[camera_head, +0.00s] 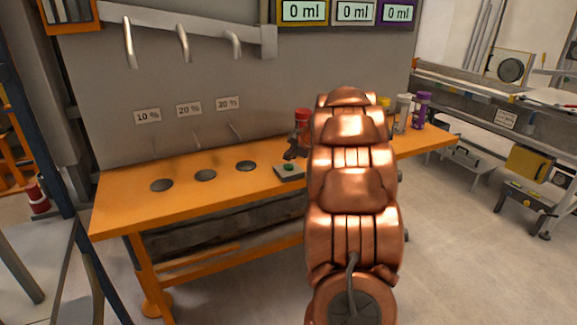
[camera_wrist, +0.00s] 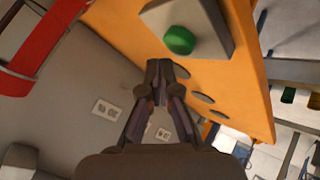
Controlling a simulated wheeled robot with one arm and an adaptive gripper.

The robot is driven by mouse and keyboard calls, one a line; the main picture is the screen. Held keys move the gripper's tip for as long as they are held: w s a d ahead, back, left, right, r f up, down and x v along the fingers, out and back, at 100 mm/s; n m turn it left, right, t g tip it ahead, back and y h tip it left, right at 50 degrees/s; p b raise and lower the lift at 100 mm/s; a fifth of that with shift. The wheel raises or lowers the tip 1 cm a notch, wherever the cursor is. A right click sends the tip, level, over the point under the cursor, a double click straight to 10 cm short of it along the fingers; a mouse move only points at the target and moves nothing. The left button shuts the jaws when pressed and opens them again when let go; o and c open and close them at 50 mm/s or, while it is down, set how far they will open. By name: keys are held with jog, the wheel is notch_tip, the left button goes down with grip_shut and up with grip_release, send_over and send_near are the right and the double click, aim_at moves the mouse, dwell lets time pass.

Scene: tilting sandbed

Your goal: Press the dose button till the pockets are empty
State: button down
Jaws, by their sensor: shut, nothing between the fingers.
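The green dose button (camera_head: 289,167) sits on a small grey box on the orange bench. In the wrist view the button (camera_wrist: 180,40) is just beyond my fingertips and slightly to their right. My gripper (camera_wrist: 161,72) is shut and empty. In the head view my gripper (camera_head: 291,154) is just above the button; I cannot tell whether they touch. Three dark round pockets (camera_head: 205,175) lie in a row in the bench top, left of the button. I cannot make out what is in them.
Three bent spouts (camera_head: 184,43) hang on the grey wall above percent labels (camera_head: 188,109). Three displays (camera_head: 303,11) at the top read 0 ml. A red-topped container (camera_head: 302,116) stands behind my gripper. More colour-topped containers (camera_head: 423,110) stand right. The orange bench (camera_head: 125,212) is clear at left.

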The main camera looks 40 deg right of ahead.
aim_at(290, 166)
jog(key=shift+f+b, duration=1)
jog(key=shift+b, duration=0.85)
dwell(1.4)
jog(key=shift+r, duration=1)
jog(key=shift+r+p, duration=0.5)
jog(key=shift+r, duration=2)
